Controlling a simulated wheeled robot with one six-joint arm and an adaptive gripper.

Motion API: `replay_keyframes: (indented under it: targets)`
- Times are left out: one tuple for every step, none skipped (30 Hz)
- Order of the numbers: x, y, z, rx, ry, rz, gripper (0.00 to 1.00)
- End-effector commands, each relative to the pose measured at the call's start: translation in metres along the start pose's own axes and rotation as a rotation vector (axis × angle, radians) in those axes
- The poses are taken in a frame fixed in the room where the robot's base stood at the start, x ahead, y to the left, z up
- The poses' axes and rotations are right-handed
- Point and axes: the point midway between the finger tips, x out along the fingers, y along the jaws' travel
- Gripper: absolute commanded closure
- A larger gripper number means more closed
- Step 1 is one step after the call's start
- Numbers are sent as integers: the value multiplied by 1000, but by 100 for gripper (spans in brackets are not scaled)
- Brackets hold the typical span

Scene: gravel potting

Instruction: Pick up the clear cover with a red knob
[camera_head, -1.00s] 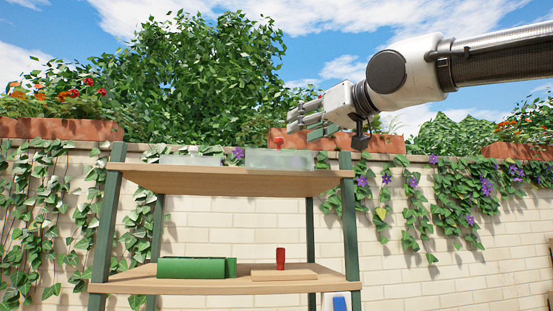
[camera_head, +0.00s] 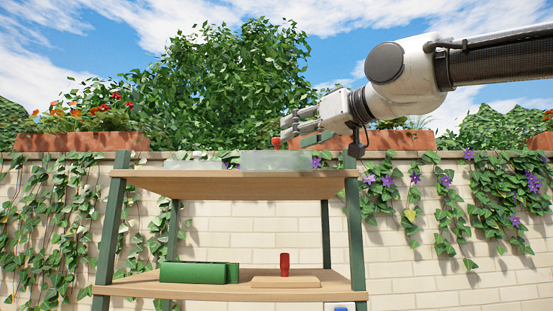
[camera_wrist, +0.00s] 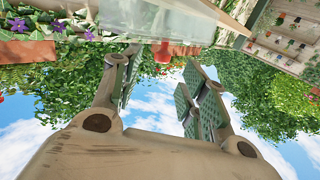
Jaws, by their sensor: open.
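The clear cover (camera_head: 262,162) is a see-through box shape on the top board of the shelf, at its right half. Its red knob (camera_head: 275,142) stands up from it. My gripper (camera_head: 285,127) is open and empty at the knob, coming from the right. In the wrist view, which is upside down, the knob (camera_wrist: 163,51) lies between the two open fingers (camera_wrist: 161,62), with the cover (camera_wrist: 160,17) above it in the picture. I cannot tell whether a finger touches the knob.
Another clear container (camera_head: 193,165) stands left of the cover on the top board (camera_head: 230,184). The lower board holds a green box (camera_head: 195,273), a red cylinder (camera_head: 284,264) and a flat wooden piece (camera_head: 286,283). A brick wall (camera_head: 255,235) stands behind the shelf.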

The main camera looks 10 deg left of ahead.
Motion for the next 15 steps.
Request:
replay_keyframes:
  targets:
    - [2,0,0,-5,-1,0,56]
    - [4,0,0,-8,-1,0,56]
    - [7,0,1,-10,-2,0,56]
    - [10,0,1,-11,-2,0,56]
    - [14,0,0,-12,-2,0,56]
    - [19,0,0,-12,-1,0,56]
    - [23,0,0,-11,-1,0,56]
    - [26,0,0,-11,-1,0,56]
    - [32,-1,0,-11,-1,0,56]
    - [36,-1,0,-11,-1,0,56]
    - [40,-1,0,-11,-1,0,56]
    - [47,-2,0,-10,-2,0,56]
    - [52,-2,-1,-10,-2,0,56]
    - [57,-3,-1,-10,-2,0,56]
    - [63,-3,-1,-10,-2,0,56]
